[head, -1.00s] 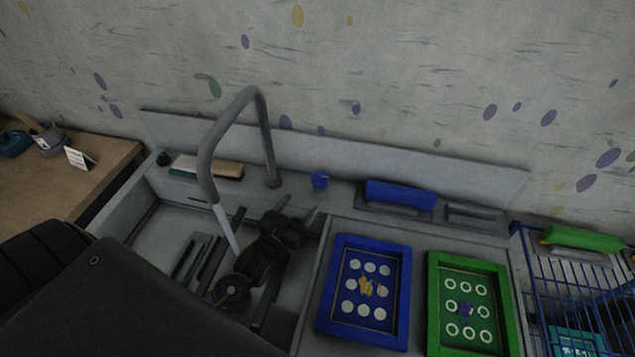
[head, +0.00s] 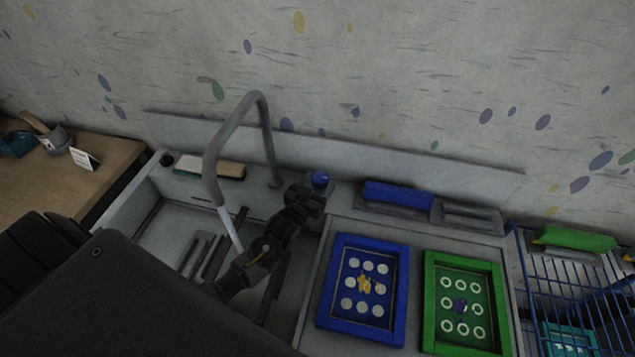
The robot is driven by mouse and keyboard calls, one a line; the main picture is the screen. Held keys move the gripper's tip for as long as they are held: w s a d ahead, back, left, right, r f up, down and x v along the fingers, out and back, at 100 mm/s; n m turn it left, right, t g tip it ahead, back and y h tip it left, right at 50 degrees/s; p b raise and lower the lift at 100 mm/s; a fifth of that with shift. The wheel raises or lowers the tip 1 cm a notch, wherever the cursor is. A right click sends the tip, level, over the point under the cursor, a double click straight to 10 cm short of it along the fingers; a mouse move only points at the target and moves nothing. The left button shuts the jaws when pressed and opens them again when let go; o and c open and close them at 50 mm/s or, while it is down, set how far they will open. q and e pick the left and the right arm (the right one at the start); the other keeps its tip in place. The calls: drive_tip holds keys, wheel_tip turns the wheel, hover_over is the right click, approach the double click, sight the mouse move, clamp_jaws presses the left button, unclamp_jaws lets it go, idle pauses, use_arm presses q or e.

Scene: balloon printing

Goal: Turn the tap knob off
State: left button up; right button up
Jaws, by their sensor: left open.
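A grey arched tap (head: 210,165) stands at the back of the sink (head: 170,232). A pale stream runs from its spout (head: 230,228) into the sink. A small blue knob (head: 320,179) sits on the back ledge, to the right of the tap's foot. My left gripper (head: 312,194) is black and open, and reaches up over the sink with its fingers at the knob. The fingers partly cover the knob's lower side; I cannot tell whether they touch it. My right gripper is not in view.
A blue-framed screen (head: 324,310) and a green-framed screen (head: 431,310) lie right of the sink. Blue (head: 398,195) and green (head: 577,239) blocks lie behind them. A blue wire rack (head: 530,275) stands at the far right. A brush (head: 222,169) lies left of the tap.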

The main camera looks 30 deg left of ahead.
use_arm(q)
drive_tip(key=c, duration=1)
drive_tip(key=shift+o, duration=0.2)
drive_tip(key=shift+a+m+h, duration=0.1)
drive_tip(key=shift+m+h, duration=0.2)
drive_tip(key=shift+h, duration=0.2)
drive_tip(key=m+h, duration=0.1)
drive_tip(key=m+h+b, duration=0.1)
drive_tip(key=h, duration=0.1)
drive_tip(key=m+g+h+b, duration=0.1)
drive_tip(key=shift+a+f+h, duration=0.1)
drive_tip(key=shift+a+h, duration=0.2)
drive_tip(key=shift+h, duration=0.1)
drive_tip(key=m+g+h+b, duration=0.1)
drive_tip(key=m+h+b, duration=0.1)
drive_tip(key=h, duration=0.1)
drive_tip(key=shift+w+a, duration=0.1)
drive_tip(key=shift+m+g+h+b, duration=0.9)
drive_tip(key=shift+m+h, duration=0.1)
drive_tip(key=shift+h, duration=0.1)
